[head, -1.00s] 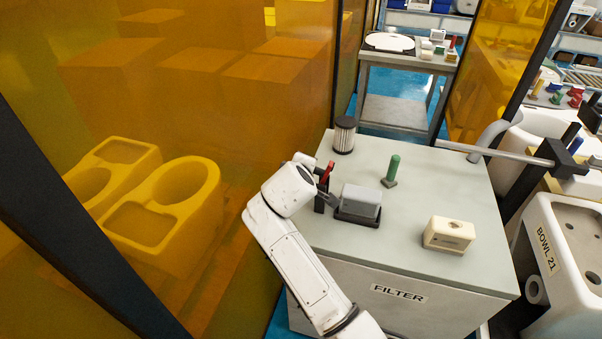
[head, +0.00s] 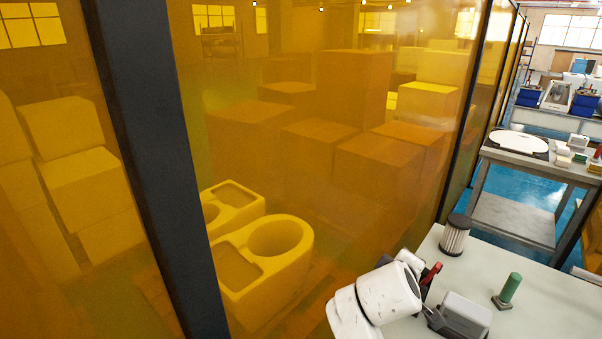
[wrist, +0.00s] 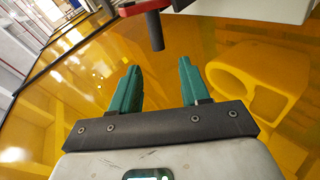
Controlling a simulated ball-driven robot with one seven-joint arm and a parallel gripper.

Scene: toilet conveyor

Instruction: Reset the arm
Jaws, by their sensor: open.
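My white arm shows at the bottom of the head view, with its end over the left edge of the filter table (head: 540,300). In the wrist view my gripper (wrist: 160,85) has two green fingers set apart, with nothing between them. Beyond the fingers is the amber panel. In the head view the fingers are hidden behind my arm. A red-handled item (head: 430,276) stands on the table just right of my arm's end. It appears to be the red and dark part (wrist: 140,10) at the top of the wrist view.
On the table are a dark-topped filter cylinder (head: 455,235), a grey block (head: 465,315) and a green peg (head: 509,290). An amber panel (head: 330,120) with a dark post (head: 155,150) closes off the left. A further table (head: 515,220) stands behind, with blue floor around it.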

